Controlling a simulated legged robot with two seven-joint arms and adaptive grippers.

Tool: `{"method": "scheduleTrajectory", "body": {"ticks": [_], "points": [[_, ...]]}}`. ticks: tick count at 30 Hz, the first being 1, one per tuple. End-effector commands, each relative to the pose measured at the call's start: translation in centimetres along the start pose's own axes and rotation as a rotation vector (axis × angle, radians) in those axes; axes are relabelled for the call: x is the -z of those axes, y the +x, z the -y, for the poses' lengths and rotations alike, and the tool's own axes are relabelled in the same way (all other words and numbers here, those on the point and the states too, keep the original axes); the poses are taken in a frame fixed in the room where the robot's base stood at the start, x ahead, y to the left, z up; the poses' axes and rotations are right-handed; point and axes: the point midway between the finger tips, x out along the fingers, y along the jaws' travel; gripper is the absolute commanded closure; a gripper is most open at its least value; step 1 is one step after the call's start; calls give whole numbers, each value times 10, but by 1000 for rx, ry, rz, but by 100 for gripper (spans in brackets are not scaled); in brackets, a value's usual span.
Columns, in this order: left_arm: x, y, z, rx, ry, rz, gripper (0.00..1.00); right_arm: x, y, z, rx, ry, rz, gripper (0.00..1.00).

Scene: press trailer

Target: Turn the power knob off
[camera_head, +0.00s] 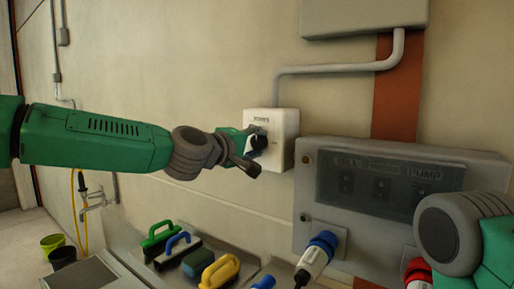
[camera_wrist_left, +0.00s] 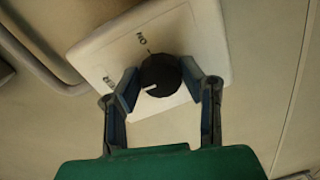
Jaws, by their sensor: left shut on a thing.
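The power knob (camera_head: 259,142) is a round black dial on a white square switch box (camera_head: 285,125) on the wall. In the left wrist view the knob (camera_wrist_left: 158,72) shows a short white pointer mark near its lower left edge. An "ON" label and a short line are printed above the knob, and another label, partly hidden, lies to its left. My left gripper (camera_wrist_left: 160,84) is shut on the knob, one finger on each side. In the head view the gripper (camera_head: 250,148) covers part of the box front. My right gripper is out of view.
A grey pump panel (camera_head: 480,165) with a blue plug (camera_head: 322,245) and a red plug (camera_head: 417,270) is right of the box. A grey conduit (camera_head: 340,68) runs above it. Several brushes (camera_head: 220,271) lie on the counter below. Buckets (camera_head: 52,243) stand at the lower left.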

Motion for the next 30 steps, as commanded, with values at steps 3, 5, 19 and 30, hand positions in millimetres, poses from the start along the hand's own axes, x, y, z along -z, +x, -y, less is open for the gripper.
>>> {"method": "scheduleTrajectory", "body": {"ticks": [3,5,19,30], "points": [[-5,1,10,15,-32,13,94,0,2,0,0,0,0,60],[-5,1,10,15,-42,14,94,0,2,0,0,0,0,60],[-5,1,10,15,-55,15,94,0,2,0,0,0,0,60],[-2,-1,3,5,-52,7,45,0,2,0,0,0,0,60]]}}
